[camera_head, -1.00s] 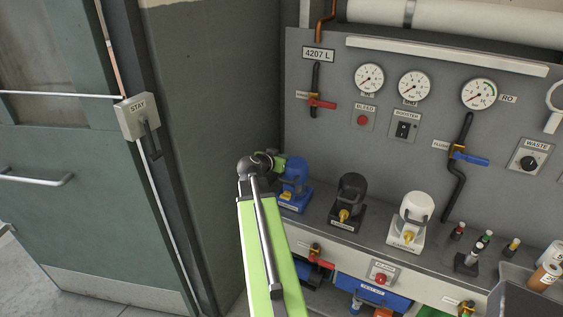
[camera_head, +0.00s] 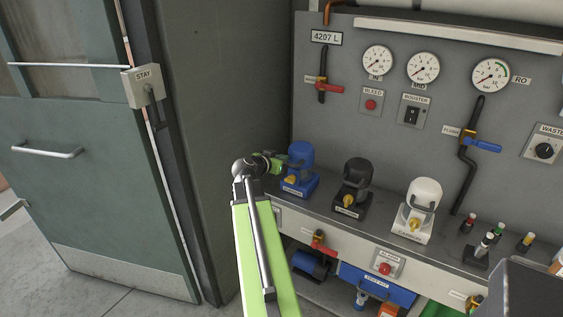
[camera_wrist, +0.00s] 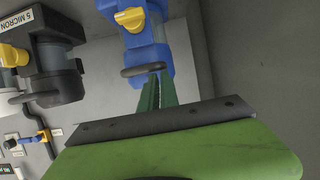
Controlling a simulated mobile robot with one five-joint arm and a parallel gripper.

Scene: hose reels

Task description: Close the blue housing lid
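The blue housing (camera_head: 299,184) stands at the left end of the counter. Its domed blue lid (camera_head: 301,153) is at the top, with a yellow knob on the base below. I cannot tell how far the lid stands from closed. My gripper (camera_head: 280,164) reaches in from the left, beside the lid and partly against it in the picture. In the wrist view the blue housing (camera_wrist: 147,38) appears inverted, and a dark ring (camera_wrist: 143,70) on it lies at my green fingertips. The fingers (camera_wrist: 158,80) look close together with nothing visible between them; contact with the ring is unclear.
A black housing (camera_head: 354,186) and a white housing (camera_head: 420,205) stand to the right on the counter (camera_head: 333,218). The grey panel (camera_head: 330,130) with gauges rises behind. A dark wall (camera_head: 220,110) and green door (camera_head: 85,190) are at left.

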